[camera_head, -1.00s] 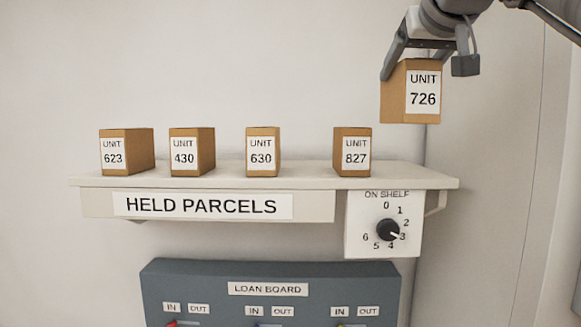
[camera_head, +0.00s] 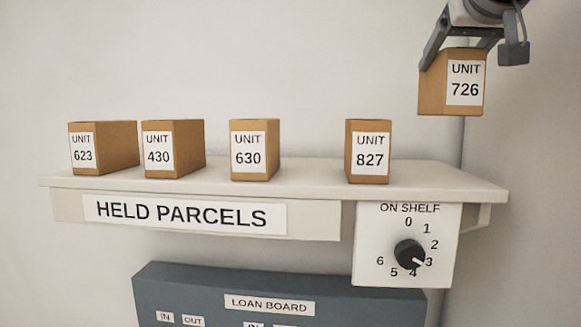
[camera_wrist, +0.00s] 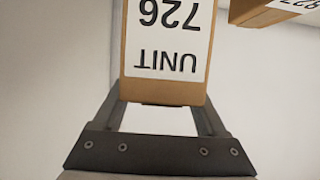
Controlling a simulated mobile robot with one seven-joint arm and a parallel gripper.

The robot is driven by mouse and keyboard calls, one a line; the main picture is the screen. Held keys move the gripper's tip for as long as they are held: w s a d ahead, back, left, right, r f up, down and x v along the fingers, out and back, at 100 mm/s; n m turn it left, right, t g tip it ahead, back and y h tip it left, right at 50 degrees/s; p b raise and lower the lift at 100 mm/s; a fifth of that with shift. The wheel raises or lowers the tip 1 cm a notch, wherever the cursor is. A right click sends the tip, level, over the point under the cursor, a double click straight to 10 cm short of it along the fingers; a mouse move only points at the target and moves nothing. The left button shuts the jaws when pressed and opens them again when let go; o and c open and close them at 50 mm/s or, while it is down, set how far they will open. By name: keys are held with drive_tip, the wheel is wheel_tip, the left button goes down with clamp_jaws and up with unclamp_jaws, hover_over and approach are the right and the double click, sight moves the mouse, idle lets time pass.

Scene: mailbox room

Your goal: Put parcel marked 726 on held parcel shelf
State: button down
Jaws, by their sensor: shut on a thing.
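The parcel marked 726 (camera_head: 436,85) is a brown box with a white label. My gripper (camera_head: 458,50) is shut on it from above and holds it in the air, over the right end of the held parcel shelf (camera_head: 430,183). In the wrist view the parcel (camera_wrist: 190,93) shows upside down between my gripper's fingers (camera_wrist: 165,110). The parcel is upright in the head view and apart from the shelf top. The shelf is pale, with a HELD PARCELS sign on its front.
Parcels 623 (camera_head: 112,145), 430 (camera_head: 185,148), 630 (camera_head: 262,150) and 827 (camera_head: 372,165) stand on the shelf. The top right of 827 is free. An ON SHELF dial (camera_head: 409,253) hangs below, pointing near 3. A loan board (camera_head: 190,285) is underneath.

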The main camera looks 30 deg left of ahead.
sight(464, 105)
drive_tip(key=shift+r, duration=0.15)
drive_tip(key=shift+f, duration=5)
drive_tip(key=shift+f, duration=0.2)
unclamp_jaws()
drive_tip(key=shift+r, duration=0.1)
drive_tip(key=b+v, duration=0.3)
drive_tip(key=v, duration=0.9)
